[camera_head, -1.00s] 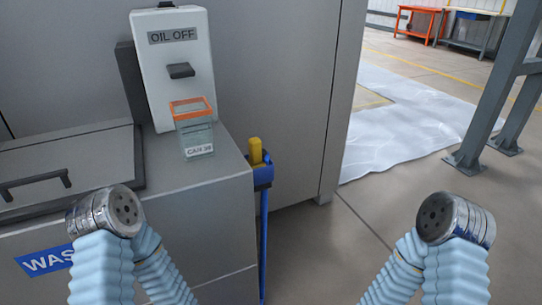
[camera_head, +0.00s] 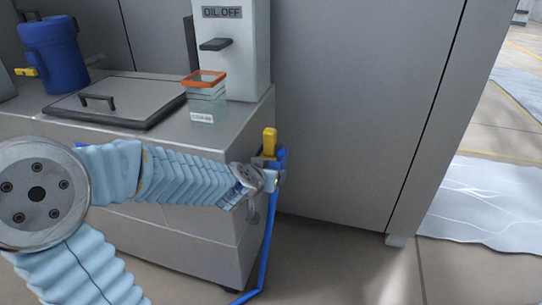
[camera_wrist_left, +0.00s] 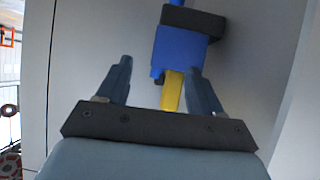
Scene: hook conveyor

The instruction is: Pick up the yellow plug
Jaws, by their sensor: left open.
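The yellow plug (camera_head: 269,142) stands upright in a blue holder (camera_head: 277,162) at the right side of the grey cabinet. My left arm reaches across from the left, and my left gripper (camera_head: 266,178) is at the holder, partly hidden behind its own wrist. In the left wrist view, the yellow plug (camera_wrist_left: 172,91) lies between the two open fingers of my left gripper (camera_wrist_left: 160,85), closer to the right finger. The blue holder (camera_wrist_left: 180,55) is beyond the fingertips. I cannot tell whether a finger touches the plug. My right gripper is not in view.
A clear box with an orange rim (camera_head: 206,98) and a black-handled lid (camera_head: 110,103) are on the cabinet top. A blue container (camera_head: 54,57) stands at the back left. A blue hose (camera_head: 266,245) hangs below the holder.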

